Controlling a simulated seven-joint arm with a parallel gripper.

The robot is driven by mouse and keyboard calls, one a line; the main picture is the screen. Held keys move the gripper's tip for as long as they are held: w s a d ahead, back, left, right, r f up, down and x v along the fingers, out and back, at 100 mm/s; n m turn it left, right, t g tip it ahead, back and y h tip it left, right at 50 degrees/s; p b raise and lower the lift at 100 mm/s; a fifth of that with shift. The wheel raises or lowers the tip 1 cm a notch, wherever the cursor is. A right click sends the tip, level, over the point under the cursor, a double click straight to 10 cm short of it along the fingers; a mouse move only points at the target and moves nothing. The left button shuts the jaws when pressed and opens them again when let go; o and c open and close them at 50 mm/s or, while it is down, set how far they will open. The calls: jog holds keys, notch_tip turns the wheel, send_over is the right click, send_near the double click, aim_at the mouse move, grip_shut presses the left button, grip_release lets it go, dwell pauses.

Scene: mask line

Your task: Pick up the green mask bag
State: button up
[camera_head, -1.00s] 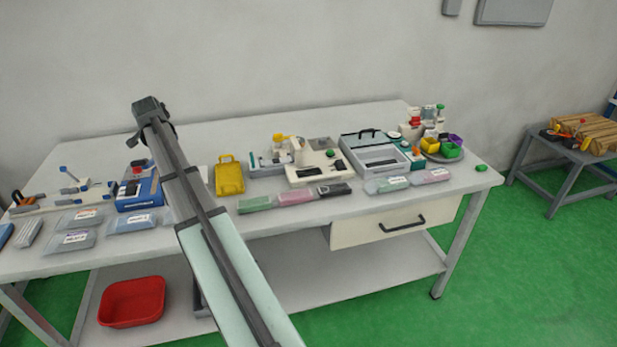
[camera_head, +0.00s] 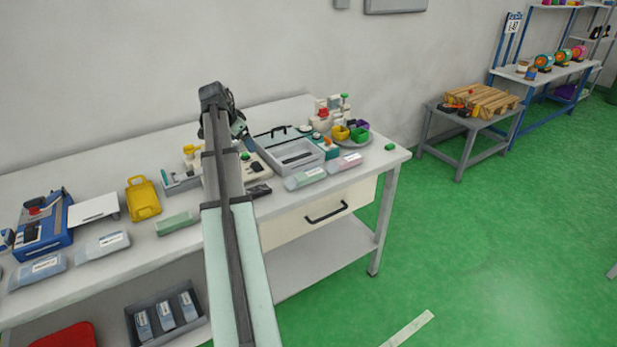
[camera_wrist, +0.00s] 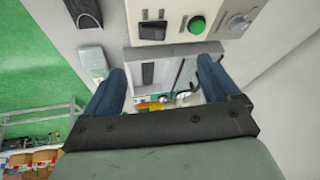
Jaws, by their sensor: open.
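A pale green bag with a white label (camera_head: 306,178) lies flat near the table's front edge, left of a pink labelled bag (camera_head: 347,162). A pale bag, likely the same one, shows left of my left finger in the wrist view (camera_wrist: 92,62). In the head view my gripper (camera_head: 241,127) is above the table, behind and left of the labelled green bag.
An open grey case (camera_head: 298,153) lies behind the labelled bag. Coloured cups (camera_head: 350,131) stand on a round plate to the right. A device with a green button (camera_wrist: 197,25) is near my gripper.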

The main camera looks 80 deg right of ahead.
jog(key=s+d+m+g+y, duration=0.1)
jog(key=s+m+g+y, duration=0.15)
jog(key=s, duration=1.35)
send_over(308, 175)
jog(key=w+a, duration=0.2)
jog(key=shift+t+h, duration=0.25)
jog(key=shift+h, duration=0.1)
jog(key=f, duration=0.8)
jog(key=shift+w+d+f, duration=0.1)
jog(key=shift+d, duration=0.15)
jog(key=shift+a+x, duration=0.2)
jog(key=shift+x, duration=2.4)
jog(key=shift+c, duration=0.2)
jog(key=c, duration=1.1)
